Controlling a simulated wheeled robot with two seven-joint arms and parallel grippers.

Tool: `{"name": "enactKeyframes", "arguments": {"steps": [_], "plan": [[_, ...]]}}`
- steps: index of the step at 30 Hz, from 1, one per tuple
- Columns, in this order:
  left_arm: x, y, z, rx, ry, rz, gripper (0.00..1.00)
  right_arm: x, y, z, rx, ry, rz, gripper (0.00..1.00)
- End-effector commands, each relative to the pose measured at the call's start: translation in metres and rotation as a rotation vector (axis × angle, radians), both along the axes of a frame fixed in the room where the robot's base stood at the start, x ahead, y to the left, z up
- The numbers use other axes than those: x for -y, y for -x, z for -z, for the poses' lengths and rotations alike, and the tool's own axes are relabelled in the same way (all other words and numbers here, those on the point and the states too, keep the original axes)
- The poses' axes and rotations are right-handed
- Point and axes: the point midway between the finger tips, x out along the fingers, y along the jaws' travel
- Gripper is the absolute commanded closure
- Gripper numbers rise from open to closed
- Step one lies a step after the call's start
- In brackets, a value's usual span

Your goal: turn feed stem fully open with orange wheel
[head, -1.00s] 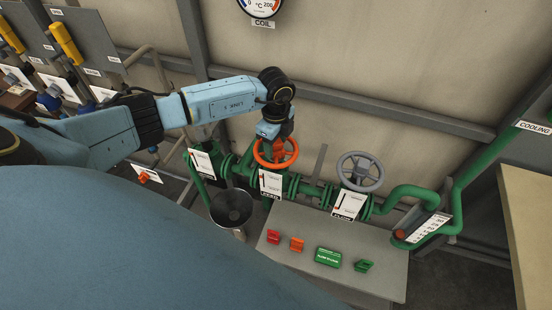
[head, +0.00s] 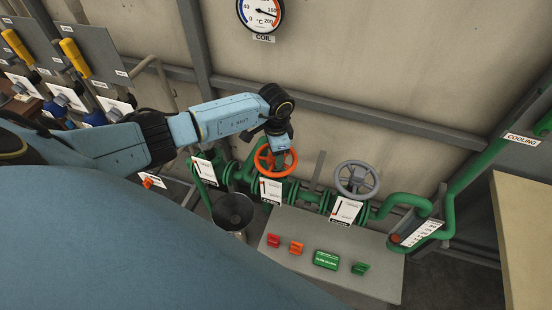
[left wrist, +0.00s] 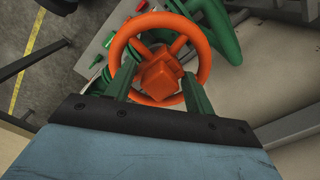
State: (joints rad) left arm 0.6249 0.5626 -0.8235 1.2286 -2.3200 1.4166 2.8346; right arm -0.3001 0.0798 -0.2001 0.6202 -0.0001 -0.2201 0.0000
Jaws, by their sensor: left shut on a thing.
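The orange wheel (head: 276,175) stands on the green pipework at the centre of the head view. In the left wrist view, its round rim (left wrist: 160,17) and square hub (left wrist: 158,76) face the camera. My left gripper (head: 279,143) comes down onto the wheel from above. In the left wrist view, its two fingers (left wrist: 157,85) reach inside the rim, one on each side of the hub, and are shut on the wheel. The stem under the wheel is hidden. A white card (head: 270,190) with a red mark stands in front of the wheel. My right gripper is not in view.
A grey wheel (head: 357,192) on the same pipe stands to the right. A dark funnel-like cup (head: 233,210) is at the left. A grey box (head: 340,285) with red, orange and green tags is in front. A dial marked COIL (head: 260,14) hangs above.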

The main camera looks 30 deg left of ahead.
Motion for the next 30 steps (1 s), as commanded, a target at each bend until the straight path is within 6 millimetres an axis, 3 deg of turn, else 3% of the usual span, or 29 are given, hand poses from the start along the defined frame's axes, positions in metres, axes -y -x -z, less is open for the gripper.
{"name": "enactKeyframes", "arguments": {"steps": [5,6,17,30], "plan": [[0.004,-0.002,-0.001,0.007,0.007,-0.202,0.66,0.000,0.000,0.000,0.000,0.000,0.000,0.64],[0.003,-0.003,-0.002,0.008,0.004,-0.206,0.45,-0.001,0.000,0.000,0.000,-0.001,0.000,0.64],[0.001,-0.003,-0.005,0.007,0.001,-0.200,0.45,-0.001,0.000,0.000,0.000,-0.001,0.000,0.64],[0.002,-0.002,-0.057,0.007,0.002,-0.197,0.45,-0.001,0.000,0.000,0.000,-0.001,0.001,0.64]]}}
